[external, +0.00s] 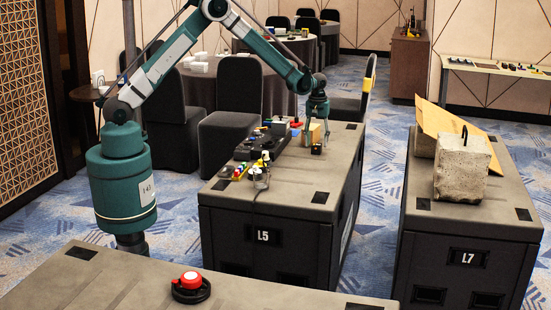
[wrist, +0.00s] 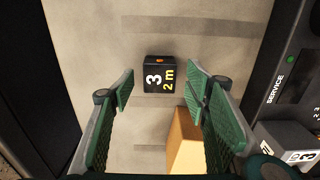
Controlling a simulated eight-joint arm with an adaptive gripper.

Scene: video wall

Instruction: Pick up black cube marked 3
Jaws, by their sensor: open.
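The black cube marked 3 (wrist: 159,74) shows in the wrist view, with a white 3 and a yellow "2m" on its face and an orange mark on its upper side. It lies on the grey case top, between and slightly beyond the fingertips of my gripper (wrist: 158,88). The green fingers are spread wide, with nothing between their pads, and I see no contact with the cube. In the external view my gripper (external: 317,142) points down over the case marked L5 (external: 310,170).
A tan block (wrist: 185,143) stands close to the right finger in the wrist view. A dark device marked SERVICE (wrist: 288,85) and a grey block (wrist: 290,140) lie further right. Several small items (external: 258,165) sit at the case's left side. Bare case top lies around the cube.

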